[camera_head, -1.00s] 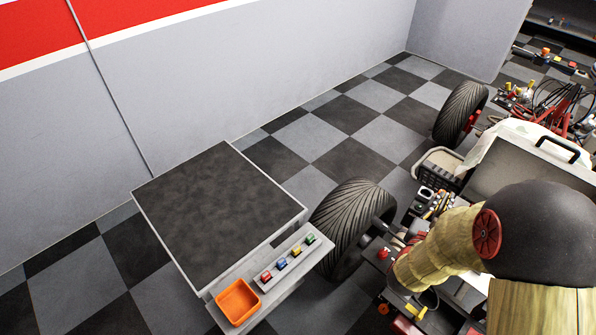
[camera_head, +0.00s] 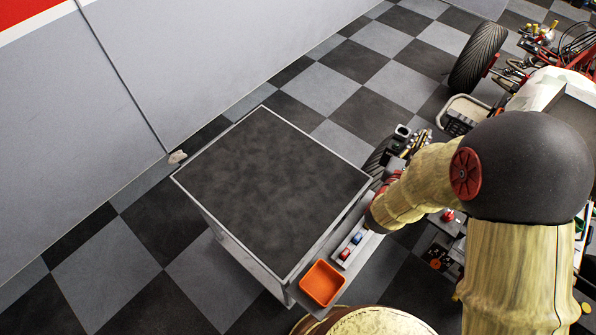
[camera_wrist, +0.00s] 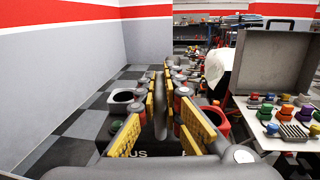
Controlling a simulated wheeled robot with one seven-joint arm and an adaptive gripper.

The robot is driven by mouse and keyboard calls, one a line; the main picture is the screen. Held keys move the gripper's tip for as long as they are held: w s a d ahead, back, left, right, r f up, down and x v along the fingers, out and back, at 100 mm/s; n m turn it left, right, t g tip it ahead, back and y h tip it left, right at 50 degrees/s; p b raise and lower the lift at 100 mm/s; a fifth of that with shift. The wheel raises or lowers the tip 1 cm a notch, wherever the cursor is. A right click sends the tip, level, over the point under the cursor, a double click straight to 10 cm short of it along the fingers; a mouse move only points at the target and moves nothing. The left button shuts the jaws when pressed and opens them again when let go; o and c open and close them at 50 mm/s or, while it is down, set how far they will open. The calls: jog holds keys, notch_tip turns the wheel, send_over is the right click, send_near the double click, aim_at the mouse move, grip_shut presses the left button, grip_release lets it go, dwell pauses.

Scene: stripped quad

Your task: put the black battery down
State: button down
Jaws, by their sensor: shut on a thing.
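In the head view my gripper (camera_head: 414,142) is partly hidden by my arm, just beyond the right corner of a cart with a dark flat top (camera_head: 270,185). I cannot make out the battery in the head view.
The cart's dark top is bare. An orange bin (camera_head: 322,283) and small coloured pieces (camera_head: 350,246) sit on its side ledge. A stripped vehicle with a large tyre (camera_head: 477,55) stands at the right. A grey wall (camera_head: 200,60) runs behind the cart.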

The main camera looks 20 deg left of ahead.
jog(key=s+a+r+n+y, duration=0.1)
jog(key=s+a+r+y, duration=0.1)
jog(key=s+a, duration=0.5)
jog(key=s+a+r+n+y+p, duration=0.1)
jog(key=s+a+r+n+y, duration=0.1)
jog(key=s+a, duration=0.6)
jog(key=shift+s+r+t, duration=0.2)
jog(key=shift+r+t, duration=0.05)
jog(key=shift+t, duration=0.05)
jog(key=shift+a, duration=0.1)
jog(key=w+a+f+b, duration=0.6)
jog(key=a+f+b, duration=0.1)
jog(key=a+f, duration=0.5)
jog(key=shift+w+a+f, duration=0.2)
jog(key=shift+f, duration=0.4)
